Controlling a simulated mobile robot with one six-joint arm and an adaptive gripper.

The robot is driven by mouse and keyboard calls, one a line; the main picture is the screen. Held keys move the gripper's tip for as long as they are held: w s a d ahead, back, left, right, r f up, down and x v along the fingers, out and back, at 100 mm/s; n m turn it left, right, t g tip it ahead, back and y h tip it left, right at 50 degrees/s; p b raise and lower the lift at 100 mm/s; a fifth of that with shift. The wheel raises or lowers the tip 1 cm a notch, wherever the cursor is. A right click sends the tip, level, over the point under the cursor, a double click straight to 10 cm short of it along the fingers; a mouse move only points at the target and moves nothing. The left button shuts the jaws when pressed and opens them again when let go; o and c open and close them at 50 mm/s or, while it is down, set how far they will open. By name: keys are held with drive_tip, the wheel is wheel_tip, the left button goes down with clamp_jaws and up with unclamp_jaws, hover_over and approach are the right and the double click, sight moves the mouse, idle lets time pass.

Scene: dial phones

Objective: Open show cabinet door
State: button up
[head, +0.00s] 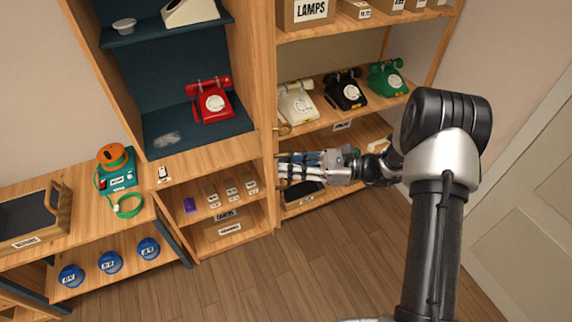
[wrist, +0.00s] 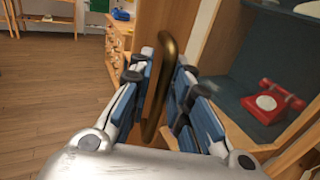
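The show cabinet (head: 139,60) has a wooden frame and dark blue inside. A red dial phone stands in it (head: 212,100), and it also shows at right in the wrist view (wrist: 268,100). The brass door handle (wrist: 158,90) is a curved bar between my fingers. In the head view, part of the handle (head: 283,130) shows at the cabinet's right edge, just above my gripper (head: 285,168). My gripper also shows in the wrist view (wrist: 162,80), with its fingers drawn in on both sides of the handle. I cannot tell whether the door stands slightly ajar.
Right of the cabinet, a shelf (head: 325,118) holds white, black (head: 344,90) and green phones. A low counter at left carries a teal and orange device (head: 116,172) and a wooden tray (head: 60,212). The wooden floor (head: 250,285) in front is clear.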

drive_tip(key=d, duration=1.1)
drive_tip(key=shift+s, duration=0.3)
drive_tip(key=s+a+r+n+g+h, duration=0.2)
drive_tip(key=s+a+r+n+h, duration=0.1)
drive_tip(key=s+r+n+h, duration=0.3)
drive_tip(key=s+a+r+n+g+h, duration=0.1)
drive_tip(key=s+a+r+n+h, duration=0.2)
drive_tip(key=s, duration=0.5)
drive_tip(key=s+d+r+n+t+h, duration=0.2)
drive_tip(key=s+d+n+t+h, duration=0.1)
drive_tip(key=s, duration=0.3)
drive_tip(key=s+d+r+n+t+h+b, duration=0.1)
drive_tip(key=s+d+r+n+t+h, duration=0.1)
drive_tip(key=s+d+n+h, duration=0.3)
drive_tip(key=shift+s+n+t+h, duration=0.5)
drive_tip(key=shift+s+n+t, duration=0.3)
drive_tip(key=shift+s, duration=0.05)
